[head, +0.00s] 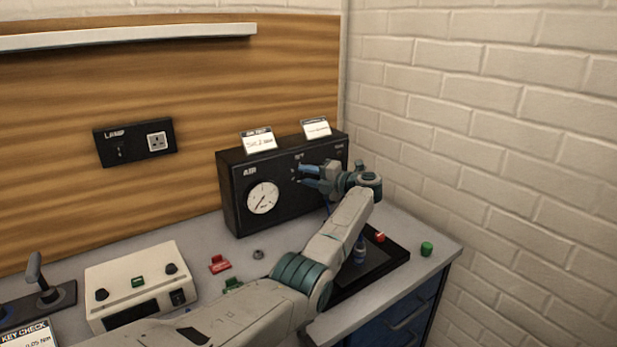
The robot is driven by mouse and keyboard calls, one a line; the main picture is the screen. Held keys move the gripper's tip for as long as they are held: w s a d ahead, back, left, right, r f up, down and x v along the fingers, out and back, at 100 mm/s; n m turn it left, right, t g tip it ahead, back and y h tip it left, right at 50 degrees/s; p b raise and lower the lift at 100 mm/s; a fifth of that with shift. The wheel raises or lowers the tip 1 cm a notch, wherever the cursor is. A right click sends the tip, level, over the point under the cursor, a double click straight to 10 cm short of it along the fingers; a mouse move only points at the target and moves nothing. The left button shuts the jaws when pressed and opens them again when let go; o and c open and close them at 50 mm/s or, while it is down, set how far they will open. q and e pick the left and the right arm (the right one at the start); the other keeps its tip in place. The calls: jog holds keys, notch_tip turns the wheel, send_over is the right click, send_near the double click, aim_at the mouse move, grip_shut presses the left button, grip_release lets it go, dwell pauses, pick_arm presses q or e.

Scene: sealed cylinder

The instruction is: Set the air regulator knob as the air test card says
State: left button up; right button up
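The black air panel (236,205) stands at the back of the bench, marked AIR, with a round white dial gauge (262,198) on its front. The air test card (259,141) stands on top of the panel; its line seems to begin "Set 2", and the rest is too small to read. My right gripper is not in view.
A second card (316,127) stands on the panel's right end. A cream box with knobs (137,282) is at left. A red part (219,264), a green cylinder (427,249) and a black tray (395,262) lie on the bench. A brick wall (480,130) bounds the right.

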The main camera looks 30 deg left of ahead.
pick_arm(q)
jog(key=o, duration=0.3)
jog(key=d+b, duration=0.3)
jog(key=d, duration=0.8)
jog(key=shift+r, duration=0.4)
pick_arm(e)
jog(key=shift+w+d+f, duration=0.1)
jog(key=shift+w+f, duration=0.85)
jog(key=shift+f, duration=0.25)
